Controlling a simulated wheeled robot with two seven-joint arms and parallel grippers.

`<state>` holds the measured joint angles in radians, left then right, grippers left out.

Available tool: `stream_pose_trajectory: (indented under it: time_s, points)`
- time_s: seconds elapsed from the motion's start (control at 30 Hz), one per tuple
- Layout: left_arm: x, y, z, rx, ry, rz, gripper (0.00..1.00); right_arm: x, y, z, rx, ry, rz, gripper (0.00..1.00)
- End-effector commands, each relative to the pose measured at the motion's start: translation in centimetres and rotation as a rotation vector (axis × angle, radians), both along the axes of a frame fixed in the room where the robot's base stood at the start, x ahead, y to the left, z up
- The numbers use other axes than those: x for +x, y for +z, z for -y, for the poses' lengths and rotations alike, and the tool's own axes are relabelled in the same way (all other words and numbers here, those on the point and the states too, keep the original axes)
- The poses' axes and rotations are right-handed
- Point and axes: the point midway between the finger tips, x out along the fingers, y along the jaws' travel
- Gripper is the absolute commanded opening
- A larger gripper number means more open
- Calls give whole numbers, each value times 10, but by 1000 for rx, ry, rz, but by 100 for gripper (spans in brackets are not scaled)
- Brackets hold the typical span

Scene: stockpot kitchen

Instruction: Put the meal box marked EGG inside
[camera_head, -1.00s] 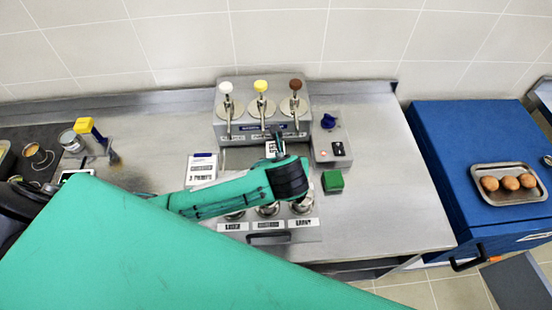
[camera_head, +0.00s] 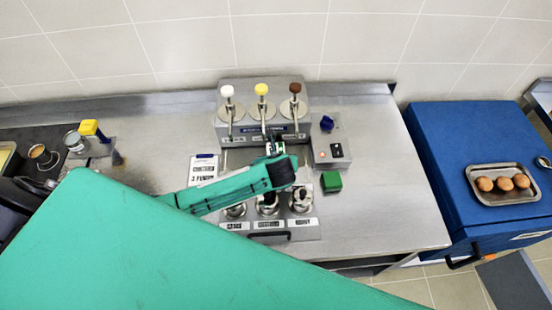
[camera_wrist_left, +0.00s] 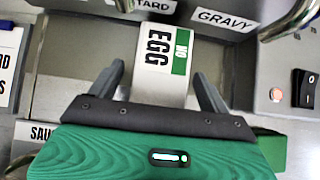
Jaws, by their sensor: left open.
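A white box (camera_wrist_left: 158,78) with a green band reads "NO EGG" in the left wrist view. It stands on the metal surface under the dispenser unit. My left gripper (camera_wrist_left: 162,88) is open, with one finger to each side of the box's near part; I cannot tell whether they touch it. In the head view my left gripper (camera_head: 273,147) is in front of the dispenser, and the arm mostly hides the box. My right gripper is not in view.
The dispenser (camera_head: 262,122) has white, yellow and brown pump knobs. A switch box (camera_head: 332,150) and a green block (camera_head: 331,181) stand to its right. A labelled rack (camera_head: 270,225) of metal cups is in front.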

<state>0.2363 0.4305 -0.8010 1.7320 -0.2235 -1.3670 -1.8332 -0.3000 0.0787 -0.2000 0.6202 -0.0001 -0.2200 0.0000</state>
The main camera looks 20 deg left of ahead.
Motion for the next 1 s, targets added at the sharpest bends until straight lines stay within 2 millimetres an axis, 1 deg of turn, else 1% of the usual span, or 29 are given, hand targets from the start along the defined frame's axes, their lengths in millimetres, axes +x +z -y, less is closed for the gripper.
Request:
stream_pose_trajectory:
  time_s: [0.13,0.37,0.47,0.6,0.7,1.0]
  points:
    - [5,-7,-3,0,0,-1,80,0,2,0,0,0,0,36]
    - [6,-8,-3,0,0,0,80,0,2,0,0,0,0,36]
    - [6,-8,-3,0,0,0,62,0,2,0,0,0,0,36]
    - [6,-8,-3,0,0,0,35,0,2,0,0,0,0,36]
    - [6,-7,-3,-1,0,2,19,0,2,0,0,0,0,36]
    - [7,-5,-4,0,1,1,19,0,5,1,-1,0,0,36]
